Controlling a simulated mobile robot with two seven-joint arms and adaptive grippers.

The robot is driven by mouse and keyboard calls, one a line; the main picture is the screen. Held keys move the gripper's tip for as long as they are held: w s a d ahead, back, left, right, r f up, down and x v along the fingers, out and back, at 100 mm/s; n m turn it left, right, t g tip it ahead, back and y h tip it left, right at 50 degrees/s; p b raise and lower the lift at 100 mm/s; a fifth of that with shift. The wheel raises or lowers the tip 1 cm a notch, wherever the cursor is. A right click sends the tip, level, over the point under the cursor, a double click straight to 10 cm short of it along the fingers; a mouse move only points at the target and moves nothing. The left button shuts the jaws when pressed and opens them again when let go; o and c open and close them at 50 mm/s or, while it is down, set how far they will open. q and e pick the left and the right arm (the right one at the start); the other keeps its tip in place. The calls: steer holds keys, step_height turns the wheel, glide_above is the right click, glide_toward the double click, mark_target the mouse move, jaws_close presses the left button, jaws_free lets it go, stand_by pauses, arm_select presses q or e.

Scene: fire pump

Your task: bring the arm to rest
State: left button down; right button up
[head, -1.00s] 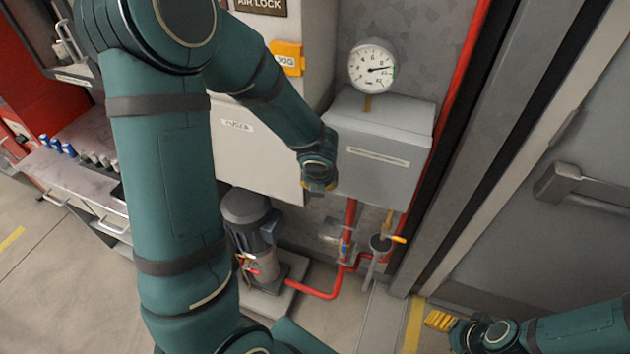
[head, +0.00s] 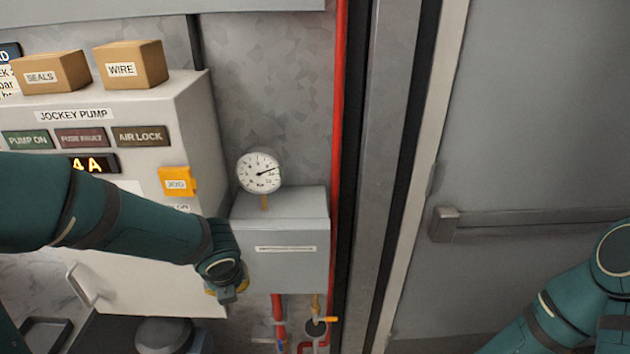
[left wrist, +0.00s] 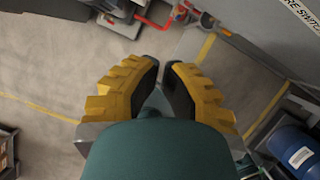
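My left arm reaches in from the left in the head view. Its gripper (head: 226,290) points down beside the lower left of the grey box under the gauge. In the left wrist view the yellow fingers with black pads (left wrist: 162,72) are close together. A narrow empty gap shows between them, with only floor beyond the tips. My right arm (head: 570,310) shows at the lower right in the head view, in front of the door; its gripper is out of view.
The white jockey pump cabinet (head: 190,115) carries two cardboard boxes, SEALS (head: 50,72) and WIRE (head: 130,65), and a yellow JOG unit (head: 178,182). The grey box (head: 285,255) carries a round gauge (head: 260,172). A red pipe (head: 340,120) and a door bar (head: 520,222) are to the right.

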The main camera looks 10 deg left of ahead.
arm_select(q)
steer(key=s+d+f+n+h+b, duration=0.2)
steer(key=d+f+n, duration=0.3)
steer(key=f+n, duration=0.5)
steer(key=s+d+f+n+g+h+b, duration=0.1)
steer(key=d+f+n+b, duration=0.4)
steer(key=f+n, duration=0.6)
steer(key=s+d+f+n+h+b, duration=0.3)
steer(key=d+f+n, duration=0.4)
steer(key=f+n, duration=0.3)
step_height(320, 180, down, 3)
steer(key=shift+s+f+n+g+b, duration=0.1)
steer(key=shift+s+n+g+b, duration=0.25)
steer(key=shift+s+b, duration=0.3)
arm_select(e)
step_height(320, 180, down, 12)
steer(key=shift+s+a, duration=0.25)
steer(key=shift+s, duration=0.05)
steer(key=shift+f, duration=0.1)
